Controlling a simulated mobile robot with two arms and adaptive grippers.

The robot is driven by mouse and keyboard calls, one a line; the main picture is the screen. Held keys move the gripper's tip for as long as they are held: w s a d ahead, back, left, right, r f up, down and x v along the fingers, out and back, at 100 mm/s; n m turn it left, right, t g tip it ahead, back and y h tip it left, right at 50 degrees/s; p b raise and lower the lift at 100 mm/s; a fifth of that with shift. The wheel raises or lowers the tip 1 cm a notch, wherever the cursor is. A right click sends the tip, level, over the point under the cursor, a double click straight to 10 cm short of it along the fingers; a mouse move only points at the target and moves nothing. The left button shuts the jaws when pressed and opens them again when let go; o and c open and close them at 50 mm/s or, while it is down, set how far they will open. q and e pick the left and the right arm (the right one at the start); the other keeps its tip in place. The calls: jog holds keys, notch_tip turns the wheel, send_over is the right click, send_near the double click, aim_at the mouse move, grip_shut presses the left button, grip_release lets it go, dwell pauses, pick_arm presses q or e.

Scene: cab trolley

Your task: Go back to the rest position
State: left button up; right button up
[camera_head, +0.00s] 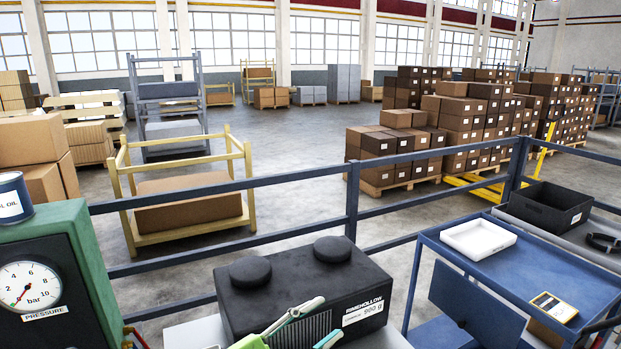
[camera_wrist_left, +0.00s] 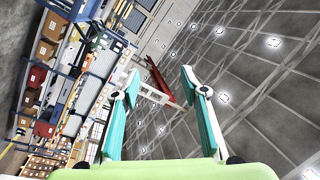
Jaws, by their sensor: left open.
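My left gripper (camera_head: 326,318) shows at the bottom middle of the head view, light green with pale teal fingers. It is in front of a black box (camera_head: 285,278) with two round knobs on top and a white label. In the left wrist view the fingers of the left gripper (camera_wrist_left: 160,76) are spread apart with nothing between them. That view is tilted, showing the ceiling and part of the hall. My right gripper is in neither view.
A green pressure-gauge unit (camera_head: 88,240) with a blue can (camera_head: 12,196) on it stands at left. A blue trolley (camera_head: 540,268) at right bears a white tray (camera_head: 478,238) and a yellow-framed device (camera_head: 553,307). A black bin (camera_head: 550,208) and a dark railing (camera_head: 300,176) stand beyond.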

pick_arm(q)
jog(key=w+a+n+t+y, duration=0.2)
jog(key=a+n+t+y, duration=0.6)
jog(key=a+n+y, duration=0.3)
jog(key=s+a+f+n+g+y, duration=0.2)
jog(key=s+a+f+n+y, duration=0.15)
jog(key=a+f, duration=0.2)
jog(key=s+a+f+n+g+y, duration=0.2)
jog(key=a+f+n+g+y, duration=0.15)
jog(key=a+f, duration=0.2)
jog(key=s+f+g+h, duration=0.1)
jog(key=s+f+g, duration=0.5)
jog(key=s, duration=0.7)
jog(key=s+f+g+h, duration=0.1)
jog(key=s+f+g, duration=0.4)
jog(key=s+f, duration=0.6)
jog(key=s+f+b, duration=0.2)
jog(key=f, duration=1.2)
jog(key=s+f+b, duration=0.2)
jog(key=f+b, duration=0.1)
jog(key=f, duration=1.2)
jog(key=s+a+f+g+b, duration=0.2)
jog(key=s+a+f+b, duration=0.1)
jog(key=s+f, duration=1.3)
notch_tip(320, 180, down, 2)
jog(key=shift+s+f, duration=0.1)
jog(key=shift+s, duration=0.1)
